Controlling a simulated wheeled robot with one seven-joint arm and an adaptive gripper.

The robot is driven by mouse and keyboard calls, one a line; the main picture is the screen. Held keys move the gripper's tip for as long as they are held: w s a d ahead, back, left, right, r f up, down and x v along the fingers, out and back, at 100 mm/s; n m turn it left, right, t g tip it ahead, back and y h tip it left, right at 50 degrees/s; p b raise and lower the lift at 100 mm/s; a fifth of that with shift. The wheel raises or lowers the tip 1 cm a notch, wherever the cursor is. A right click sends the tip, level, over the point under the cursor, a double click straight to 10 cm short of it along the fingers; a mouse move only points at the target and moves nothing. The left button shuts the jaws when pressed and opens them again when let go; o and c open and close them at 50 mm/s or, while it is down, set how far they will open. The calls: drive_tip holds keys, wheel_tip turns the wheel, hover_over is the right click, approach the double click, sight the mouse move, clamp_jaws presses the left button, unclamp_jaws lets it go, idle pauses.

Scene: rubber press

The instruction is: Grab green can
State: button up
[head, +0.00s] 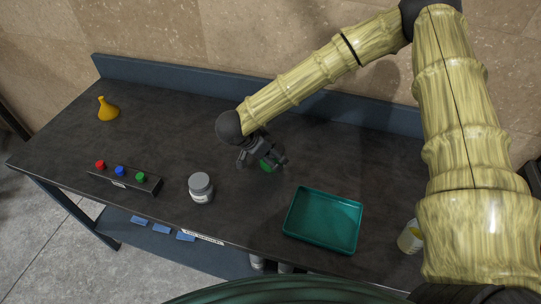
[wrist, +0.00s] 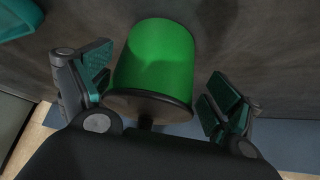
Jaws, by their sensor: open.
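The green can (wrist: 155,62) shows large in the wrist view, with a dark rim at its near end. It lies between the two open fingers of my gripper (wrist: 160,95), with a visible gap on each side. In the head view, only a small green part of the can (head: 267,165) shows beneath my gripper (head: 264,162); the rest is hidden by the gripper. I cannot tell from these views how far down the fingers reach along the can.
A teal tray (head: 322,246) lies right of the gripper, near the front edge. A grey jar (head: 200,188) stands to the left. A button box (head: 124,181) and a yellow funnel (head: 107,109) are farther left. A white-yellow container (head: 409,238) is at the right. The table's back middle is clear.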

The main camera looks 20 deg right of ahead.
drive_tip(key=shift+s+d, duration=0.3)
drive_tip(key=shift+s, duration=0.35)
drive_tip(key=shift+w+f, duration=0.5)
drive_tip(key=shift+w, duration=0.1)
drive_tip(key=c, duration=0.3)
drive_tip(key=shift+s+r, duration=0.25)
drive_tip(key=shift+s, duration=0.05)
drive_tip(key=c, duration=1.3)
drive_tip(key=shift+w, duration=0.1)
